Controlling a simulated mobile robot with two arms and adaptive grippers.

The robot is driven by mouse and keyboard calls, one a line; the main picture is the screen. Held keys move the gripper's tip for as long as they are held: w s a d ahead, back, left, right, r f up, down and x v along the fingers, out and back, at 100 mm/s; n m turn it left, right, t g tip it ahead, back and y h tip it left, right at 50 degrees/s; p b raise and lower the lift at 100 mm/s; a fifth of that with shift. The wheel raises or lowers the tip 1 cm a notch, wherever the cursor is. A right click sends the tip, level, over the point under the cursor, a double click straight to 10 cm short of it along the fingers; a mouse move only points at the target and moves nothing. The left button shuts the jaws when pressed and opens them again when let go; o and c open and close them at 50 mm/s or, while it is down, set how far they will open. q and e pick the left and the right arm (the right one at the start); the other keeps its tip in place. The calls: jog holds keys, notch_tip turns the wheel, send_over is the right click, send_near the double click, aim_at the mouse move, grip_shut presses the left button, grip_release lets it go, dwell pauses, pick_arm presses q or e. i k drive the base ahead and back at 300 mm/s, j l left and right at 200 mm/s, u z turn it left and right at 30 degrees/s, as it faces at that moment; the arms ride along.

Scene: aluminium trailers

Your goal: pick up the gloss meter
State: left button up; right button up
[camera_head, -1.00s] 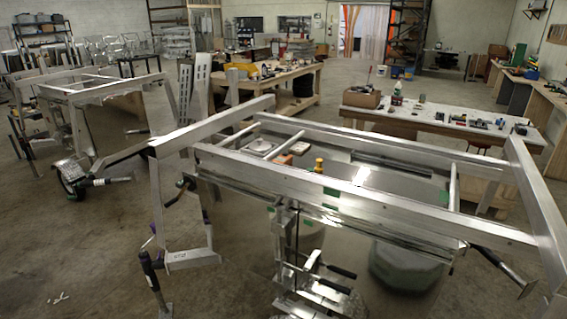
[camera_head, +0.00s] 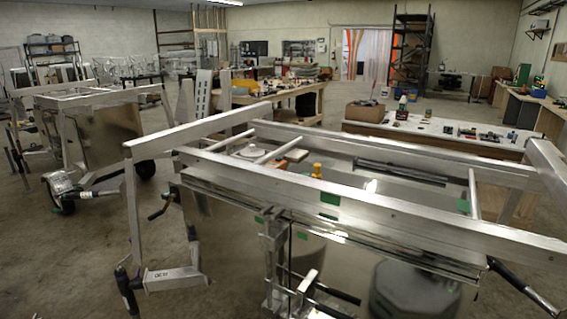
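I cannot pick out the gloss meter for certain. Several small items, too small to identify, lie on the white-topped table (camera_head: 425,125) at the back right. An aluminium trailer (camera_head: 372,208) fills the foreground. Inside its frame I see a small yellow object (camera_head: 316,171), a flat block (camera_head: 294,155) and a pale round piece, partly behind the rails. Neither of my grippers shows in this view.
The trailer's rails stand between me and the white-topped table. A second trailer (camera_head: 85,97) stands at the left. A wooden workbench (camera_head: 305,95) with clutter is at the back middle. Grey floor (camera_head: 60,270) is open at the lower left.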

aim_at(282, 165)
jog(key=i+l+u, duration=0.2)
jog(key=u, duration=0.15)
jog(key=i+l+u, duration=0.45)
jog(key=u, duration=0.2)
jog(key=l+u, duration=0.1)
jog(key=u, duration=0.35)
